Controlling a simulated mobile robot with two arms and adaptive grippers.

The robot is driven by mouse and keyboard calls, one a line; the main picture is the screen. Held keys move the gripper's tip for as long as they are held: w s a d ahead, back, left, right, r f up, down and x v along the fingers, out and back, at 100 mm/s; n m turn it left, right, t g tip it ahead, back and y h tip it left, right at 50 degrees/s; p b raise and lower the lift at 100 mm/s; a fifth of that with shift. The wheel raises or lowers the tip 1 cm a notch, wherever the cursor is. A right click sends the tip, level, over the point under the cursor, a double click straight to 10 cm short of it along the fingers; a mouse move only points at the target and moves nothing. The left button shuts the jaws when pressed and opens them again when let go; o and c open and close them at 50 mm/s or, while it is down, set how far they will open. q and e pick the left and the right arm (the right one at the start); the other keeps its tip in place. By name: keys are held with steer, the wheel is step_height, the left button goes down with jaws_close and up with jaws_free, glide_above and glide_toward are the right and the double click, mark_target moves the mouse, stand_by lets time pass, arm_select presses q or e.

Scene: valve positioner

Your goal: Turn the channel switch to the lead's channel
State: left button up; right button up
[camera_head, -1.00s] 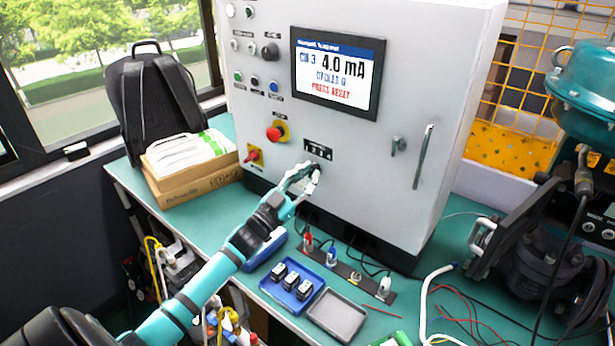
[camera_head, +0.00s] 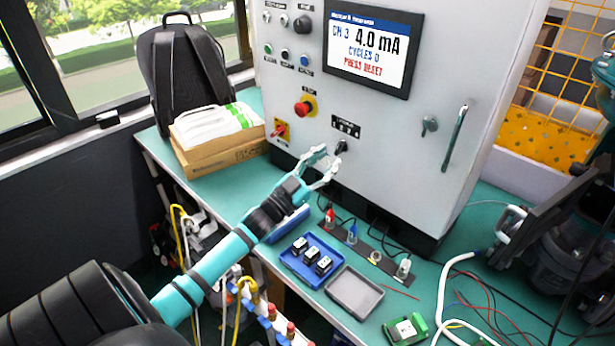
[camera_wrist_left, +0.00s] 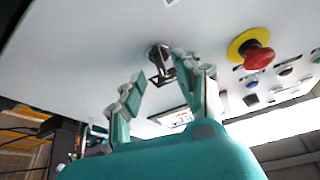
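The channel switch (camera_head: 341,147) is a small black knob on the grey cabinet front, below a black label plate (camera_head: 346,126) with small white marks. Its pointer direction is too small to tell. My left gripper (camera_head: 328,160) is open and empty, just below and left of the switch, apparently a little off the panel. In the left wrist view the knob (camera_wrist_left: 158,52) shows just beyond and between the tips of the open fingers (camera_wrist_left: 160,76). The display (camera_head: 372,46) reads CH 3, 4.0 mA, CYCLES 0, PRESS RESET. My right gripper is out of view.
A red emergency button (camera_head: 304,107) and a red rotary switch (camera_head: 279,129) sit left of the switch. A door handle (camera_head: 455,138) is to the right. Below are a lead strip (camera_head: 362,247) with coloured plugs, a blue tray (camera_head: 296,268) and a grey tray (camera_head: 371,293).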

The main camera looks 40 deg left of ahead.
arm_select(q)
steer(key=v, duration=0.9)
steer(key=shift+s, duration=0.1)
